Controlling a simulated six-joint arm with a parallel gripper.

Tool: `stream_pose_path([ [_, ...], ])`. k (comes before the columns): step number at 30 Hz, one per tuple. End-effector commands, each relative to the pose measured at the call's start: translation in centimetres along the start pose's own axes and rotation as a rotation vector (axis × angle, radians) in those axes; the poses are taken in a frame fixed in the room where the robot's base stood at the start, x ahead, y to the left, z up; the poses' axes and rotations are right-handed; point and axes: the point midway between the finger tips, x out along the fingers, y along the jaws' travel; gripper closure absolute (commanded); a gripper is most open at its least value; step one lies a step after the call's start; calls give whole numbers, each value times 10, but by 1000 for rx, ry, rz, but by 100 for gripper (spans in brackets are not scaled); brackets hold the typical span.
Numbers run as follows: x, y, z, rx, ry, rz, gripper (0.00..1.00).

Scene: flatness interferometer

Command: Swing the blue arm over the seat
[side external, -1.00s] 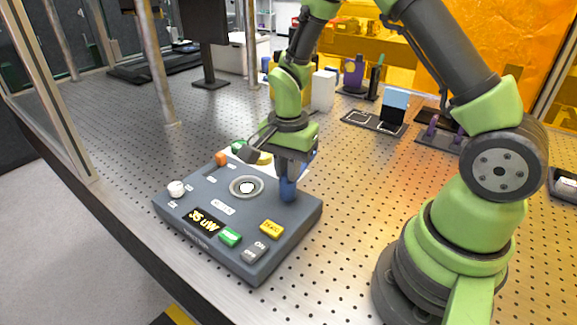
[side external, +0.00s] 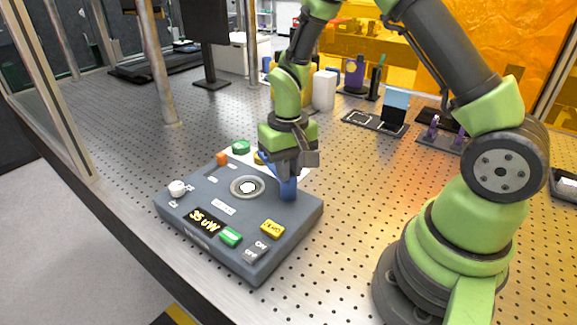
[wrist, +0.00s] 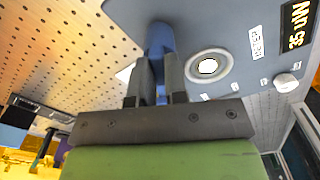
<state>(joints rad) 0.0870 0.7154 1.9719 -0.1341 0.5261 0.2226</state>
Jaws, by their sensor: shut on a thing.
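The blue arm (side external: 288,188) stands on the right rear part of the grey instrument box (side external: 190,228). It also shows in the wrist view (wrist: 160,38), between my two fingers. My gripper (side external: 284,172) is shut on the blue arm; in the wrist view my gripper (wrist: 160,82) has a finger on each side of it. The round seat (side external: 247,187), a light ring with a bright centre, lies on the box top to the left of the blue arm. The seat (wrist: 208,66) is uncovered in the wrist view. Part of the blue arm is hidden by my fingers.
The box carries a white knob (side external: 177,188), a display reading 35 uW (side external: 205,220), a green button (side external: 231,237), a yellow button (side external: 272,228) and an ON/OFF switch (side external: 256,250). Behind stand a metal post (side external: 160,70) and a white block (side external: 324,90).

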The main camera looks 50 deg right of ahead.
Motion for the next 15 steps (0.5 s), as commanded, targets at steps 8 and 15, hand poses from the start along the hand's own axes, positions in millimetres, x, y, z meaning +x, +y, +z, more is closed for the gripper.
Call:
stream_pose_path([
  [8,-1,-1,0,-261,0,0,100],
  [15,-1,-1,0,-478,0,0,100],
])
